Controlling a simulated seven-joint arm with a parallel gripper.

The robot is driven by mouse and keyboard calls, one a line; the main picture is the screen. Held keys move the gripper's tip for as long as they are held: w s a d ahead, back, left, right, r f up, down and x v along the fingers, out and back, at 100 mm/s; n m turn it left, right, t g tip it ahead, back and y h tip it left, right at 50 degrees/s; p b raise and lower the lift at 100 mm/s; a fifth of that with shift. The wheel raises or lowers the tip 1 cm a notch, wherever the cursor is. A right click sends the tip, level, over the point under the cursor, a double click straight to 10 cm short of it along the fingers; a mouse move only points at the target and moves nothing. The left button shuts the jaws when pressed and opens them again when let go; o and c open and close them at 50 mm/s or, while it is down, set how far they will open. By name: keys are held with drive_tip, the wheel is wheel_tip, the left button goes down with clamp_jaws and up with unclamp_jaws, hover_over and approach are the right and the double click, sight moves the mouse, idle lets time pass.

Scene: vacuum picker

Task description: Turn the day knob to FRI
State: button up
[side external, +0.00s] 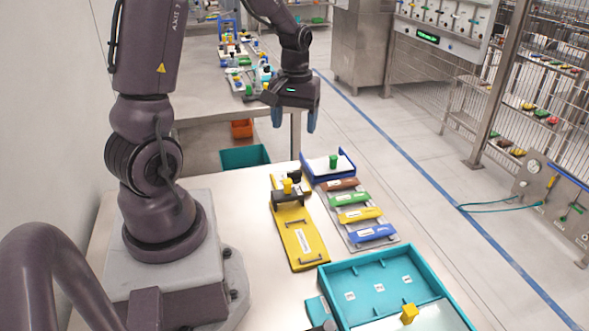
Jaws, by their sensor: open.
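My gripper (294,120) hangs in the air past the far edge of the work table, its two blue fingers apart and nothing between them. No knob can be surely told as the day knob, and no FRI mark is readable. A black knob-like part (294,176) stands at the far end of the yellow panels. Just in front of it, a yellow upright piece (287,186) stands at a dark block (283,198). A green upright piece (333,161) stands on a white plate in a blue-edged tray (348,179). All are below my gripper and apart from it.
A yellow panel with handles (303,243) lies near the table's middle. Beside it is a rack with brown, green, yellow and blue labelled bars (372,233). A teal tray (345,276) with a yellow block (409,314) is at the front. Bare table lies left of the panel.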

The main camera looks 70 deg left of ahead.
sight(295, 171)
drive_tip(key=w+a+f+n, duration=0.2)
drive_tip(key=a+f+n, duration=0.3)
drive_tip(key=a+n, duration=0.25)
drive_tip(key=shift+m, duration=0.35)
drive_tip(key=f, duration=1.3)
drive_tip(key=shift+w+a+f, duration=0.15)
drive_tip(key=shift+a, duration=0.05)
drive_tip(key=c, duration=0.9)
